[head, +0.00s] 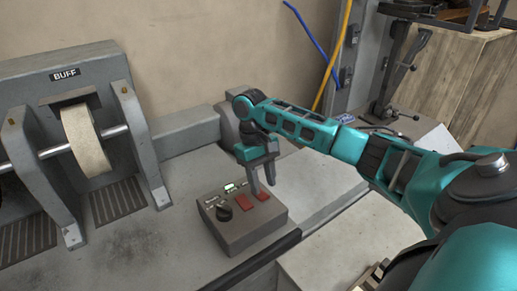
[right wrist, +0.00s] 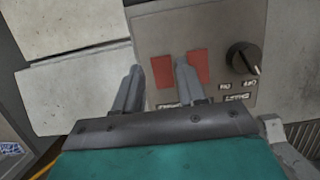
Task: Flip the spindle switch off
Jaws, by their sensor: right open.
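A grey-brown control box (head: 240,226) sits on the machine bed, low in the middle of the head view. On its top are a black rotary knob (head: 224,213), two red rectangular patches (head: 247,202) and small labels. In the right wrist view the knob (right wrist: 243,58) is at the right, with ON and OFF lettering upside down beside it. I cannot read which control is named spindle. My right gripper (head: 262,188) is open and empty over the red patches, fingers pointing down. In the right wrist view its fingers (right wrist: 157,72) partly cover the patches. Contact is unclear. My left gripper is not in view.
A buffing wheel (head: 85,140) on a shaft stands left, under a BUFF sign (head: 65,75). A blue cable (head: 312,40) and a yellow cable (head: 338,50) hang at the back. A wooden cabinet (head: 460,85) stands at the right. The bed in front of the wheel is clear.

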